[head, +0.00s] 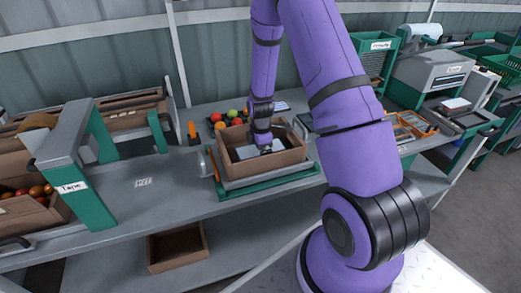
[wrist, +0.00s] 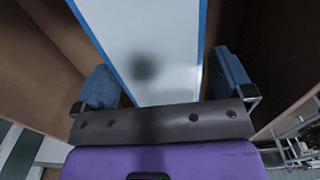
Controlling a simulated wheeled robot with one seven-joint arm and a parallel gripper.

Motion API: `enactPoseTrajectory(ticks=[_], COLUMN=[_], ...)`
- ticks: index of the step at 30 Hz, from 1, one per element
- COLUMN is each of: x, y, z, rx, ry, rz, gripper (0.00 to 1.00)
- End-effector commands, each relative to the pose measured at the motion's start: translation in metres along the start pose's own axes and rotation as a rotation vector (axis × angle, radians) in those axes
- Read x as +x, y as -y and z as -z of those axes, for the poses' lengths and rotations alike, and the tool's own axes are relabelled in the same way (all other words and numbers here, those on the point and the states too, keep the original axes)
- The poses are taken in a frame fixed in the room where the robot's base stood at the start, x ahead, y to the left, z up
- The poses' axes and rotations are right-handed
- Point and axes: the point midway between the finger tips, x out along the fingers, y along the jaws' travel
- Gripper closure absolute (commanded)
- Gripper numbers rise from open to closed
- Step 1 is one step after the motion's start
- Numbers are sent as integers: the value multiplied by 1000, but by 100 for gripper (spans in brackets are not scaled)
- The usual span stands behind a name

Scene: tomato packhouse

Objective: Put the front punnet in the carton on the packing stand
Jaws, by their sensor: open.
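The open brown carton (head: 285,168) sits on a green-edged base on the grey bench, at the middle of the head view. My gripper (head: 265,149) reaches down into it from above. A pale flat-topped item (head: 246,152), which looks like the punnet, lies inside the carton. In the wrist view its white top with blue edges (wrist: 150,35) lies between the open, blue-padded fingers of my gripper (wrist: 165,78). Brown carton walls (wrist: 265,60) rise on both sides. I cannot tell whether the fingers touch the item; its lower part is hidden.
A green and grey tape machine (head: 75,150) and tomato boxes are at left. An orange-edged tray (head: 410,127) and a label machine (head: 435,70) are at right. Bench left of the carton is mostly clear.

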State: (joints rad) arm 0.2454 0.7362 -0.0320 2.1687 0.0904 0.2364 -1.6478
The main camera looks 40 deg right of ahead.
Motion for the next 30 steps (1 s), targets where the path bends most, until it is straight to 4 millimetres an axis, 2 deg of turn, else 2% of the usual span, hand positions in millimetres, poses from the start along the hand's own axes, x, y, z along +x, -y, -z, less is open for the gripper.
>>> enactPoseTrajectory(ticks=[5, 18, 30], x=[-16, -93, -133], y=[-1, 0, 2], z=[0, 0, 3], rx=[0, 0, 23], ry=[-1, -1, 0], rz=[-3, -4, -12], gripper=[1, 1, 1])
